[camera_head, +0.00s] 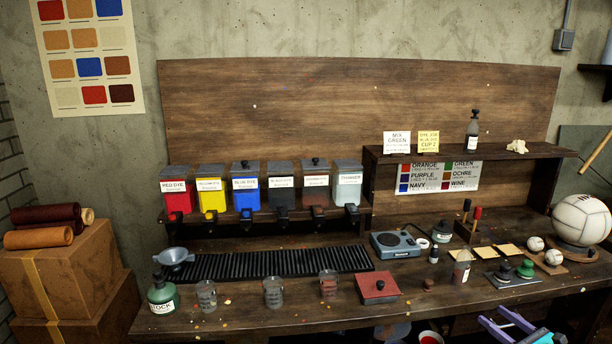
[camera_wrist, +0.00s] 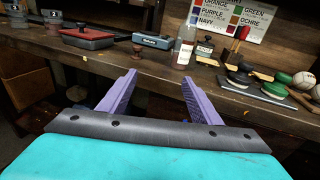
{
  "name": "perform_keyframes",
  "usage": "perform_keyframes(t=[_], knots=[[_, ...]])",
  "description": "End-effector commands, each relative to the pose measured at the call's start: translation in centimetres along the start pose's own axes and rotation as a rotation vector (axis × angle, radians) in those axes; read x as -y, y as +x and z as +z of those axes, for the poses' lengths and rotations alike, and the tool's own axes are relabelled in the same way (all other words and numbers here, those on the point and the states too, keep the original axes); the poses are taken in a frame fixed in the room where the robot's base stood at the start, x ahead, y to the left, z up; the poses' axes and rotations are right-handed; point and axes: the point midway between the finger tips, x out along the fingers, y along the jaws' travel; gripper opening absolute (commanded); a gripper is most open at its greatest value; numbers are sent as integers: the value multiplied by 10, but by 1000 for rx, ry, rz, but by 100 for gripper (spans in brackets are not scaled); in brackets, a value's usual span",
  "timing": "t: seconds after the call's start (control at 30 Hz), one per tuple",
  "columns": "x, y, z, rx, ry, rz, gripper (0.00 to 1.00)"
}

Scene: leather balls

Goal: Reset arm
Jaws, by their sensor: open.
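My gripper (camera_wrist: 160,95) shows in the wrist view with its two purple fingers spread apart and nothing between them. It points toward the front edge of the wooden workbench (camera_wrist: 150,68) and is apart from it. In the head view my gripper (camera_head: 508,325) is at the bottom right, in front of the bench's front edge, partly cut off by the frame.
On the bench stand several clear cups (camera_head: 273,292), a green stock bottle (camera_head: 162,294), a red-lidded box (camera_head: 377,287), a scale (camera_head: 396,244) and stamps (camera_head: 525,269). Dye dispensers (camera_head: 246,190) line the back. A large white ball (camera_head: 581,220) sits at right.

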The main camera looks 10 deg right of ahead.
Motion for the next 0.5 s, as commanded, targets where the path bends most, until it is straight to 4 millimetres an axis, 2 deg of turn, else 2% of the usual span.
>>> perform_keyframes(t=[0.27, 0.37, 0.5], knots=[[-46, 33, -32, -79, -66, 93, 58], [-72, 48, -49, -118, -104, 145, 58], [-124, 74, -83, -193, -186, 257, 58]])
